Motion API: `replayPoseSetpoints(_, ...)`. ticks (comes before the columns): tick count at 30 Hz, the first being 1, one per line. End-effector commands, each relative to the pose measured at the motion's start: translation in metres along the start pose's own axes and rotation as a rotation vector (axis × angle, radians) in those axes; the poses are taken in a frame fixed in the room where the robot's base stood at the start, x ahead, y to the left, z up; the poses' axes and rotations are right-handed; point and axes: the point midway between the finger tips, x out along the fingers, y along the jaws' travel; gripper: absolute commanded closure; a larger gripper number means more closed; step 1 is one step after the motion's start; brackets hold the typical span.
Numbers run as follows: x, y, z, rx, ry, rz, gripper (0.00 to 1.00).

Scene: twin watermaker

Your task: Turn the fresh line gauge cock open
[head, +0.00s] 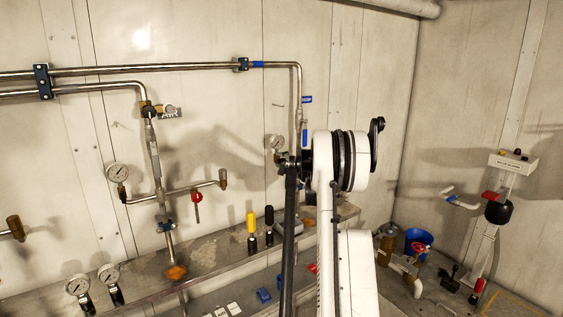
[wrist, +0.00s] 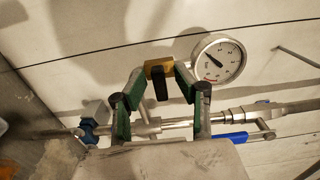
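The fresh line gauge cock (wrist: 158,70) is a small brass body with a black handle (wrist: 160,85), in the upper middle of the wrist view. A round white-faced gauge (wrist: 218,58) sits just right of it, and also shows in the head view (head: 277,142). My gripper (wrist: 160,78) has green-padded fingers standing apart on either side of the cock. The black handle lies between the fingertips with gaps at both sides. Whether a fingertip touches the brass body cannot be told.
A steel pipe (wrist: 178,123) runs across behind my fingers, with a blue lever (wrist: 230,141) at right and a blue fitting (wrist: 88,129) at left. In the head view, yellow (head: 252,222) and black (head: 269,217) handles stand on the ledge left of my arm.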

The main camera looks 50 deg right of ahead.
Motion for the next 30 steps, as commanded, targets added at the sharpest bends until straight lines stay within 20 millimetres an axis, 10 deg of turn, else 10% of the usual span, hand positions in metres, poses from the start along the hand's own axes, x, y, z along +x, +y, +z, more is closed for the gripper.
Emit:
replayPoseSetpoints(7,0.0007,0.0000,0.0003,0.000,0.000,0.000,0.70)
replayPoseSetpoints(14,0.0006,0.0000,0.0004,0.000,-0.001,0.000,0.99)
replayPoseSetpoints(30,0.0003,0.0017,0.0006,-0.088,-0.001,0.000,1.00)
